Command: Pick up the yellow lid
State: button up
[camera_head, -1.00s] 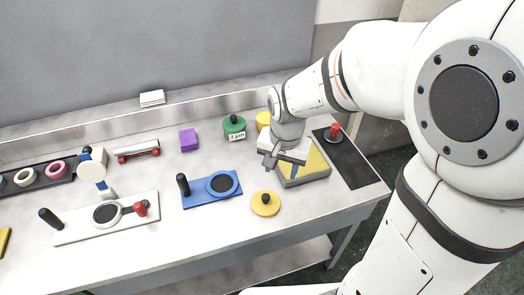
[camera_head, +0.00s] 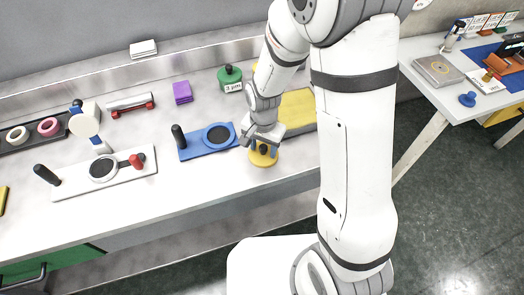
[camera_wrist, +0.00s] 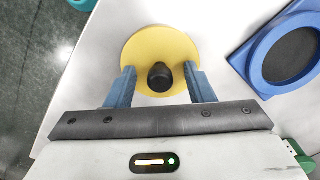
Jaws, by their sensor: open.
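The yellow lid (camera_head: 262,159) is a flat round disc with a black knob, lying on the white table near its front edge. In the wrist view the yellow lid (camera_wrist: 148,42) lies right under my gripper (camera_wrist: 161,86). The two blue fingers are apart, one on each side of the black knob (camera_wrist: 160,77), with gaps on both sides. In the head view my gripper (camera_head: 264,148) comes down over the lid and hides part of it. Whether the fingertips touch the disc I cannot tell.
A blue plate with a dark disc and black handle (camera_head: 208,139) sits close left of the lid. A yellow-topped block (camera_head: 297,110) is behind it on the right. A green lidded pot (camera_head: 229,78) stands further back. A second table (camera_head: 450,93) is at right.

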grip_shut()
dwell(0.6)
jog(key=shift+r, duration=0.1)
